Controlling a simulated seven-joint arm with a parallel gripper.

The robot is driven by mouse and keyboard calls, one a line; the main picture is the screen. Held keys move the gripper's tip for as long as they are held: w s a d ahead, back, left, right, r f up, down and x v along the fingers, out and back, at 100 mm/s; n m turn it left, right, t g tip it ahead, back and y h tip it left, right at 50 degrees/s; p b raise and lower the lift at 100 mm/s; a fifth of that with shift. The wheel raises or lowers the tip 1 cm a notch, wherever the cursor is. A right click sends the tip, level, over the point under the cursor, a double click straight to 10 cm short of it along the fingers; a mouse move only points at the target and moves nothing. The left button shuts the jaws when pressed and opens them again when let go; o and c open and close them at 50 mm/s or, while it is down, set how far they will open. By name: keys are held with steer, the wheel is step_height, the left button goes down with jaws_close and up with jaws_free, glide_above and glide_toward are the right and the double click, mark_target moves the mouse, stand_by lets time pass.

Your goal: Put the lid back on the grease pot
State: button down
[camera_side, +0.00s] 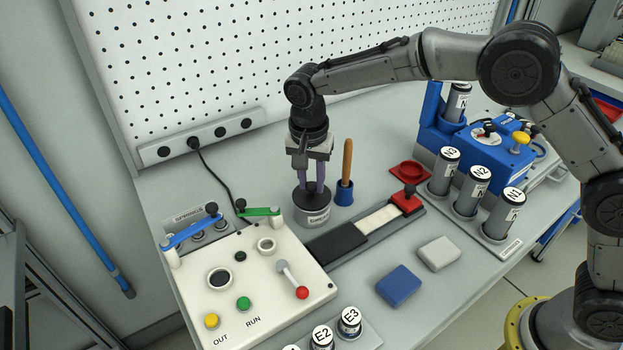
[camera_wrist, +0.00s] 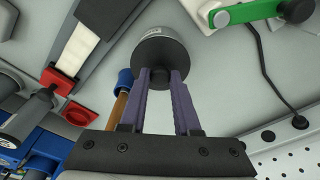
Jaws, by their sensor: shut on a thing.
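The grease pot (camera_side: 312,217) is a short grey cylinder with a label, standing upright on the bench behind the cream control box. Its dark round lid (camera_side: 300,201) is at the pot's mouth, roughly level and centred, with no clear gap showing between them. My gripper (camera_side: 312,188) points straight down over the pot, its purple fingers shut on the lid's knob. In the wrist view the lid (camera_wrist: 160,52) lies between the fingertips (camera_wrist: 160,76) and the pot (camera_wrist: 160,33), covering most of it. The pot's inside is hidden.
A wooden-handled tool (camera_side: 347,160) stands in a blue holder (camera_side: 344,192) close right of the pot. The control box (camera_side: 250,285) with green (camera_side: 262,212) and blue levers is at front left. A dark slide track (camera_side: 336,245) runs close in front. Bench behind the pot is clear.

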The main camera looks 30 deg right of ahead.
stand_by(0.3)
steer(key=shift+c, duration=0.4)
jaws_free()
steer(key=shift+r, duration=0.1)
steer(key=shift+r, duration=3.45)
jaws_close()
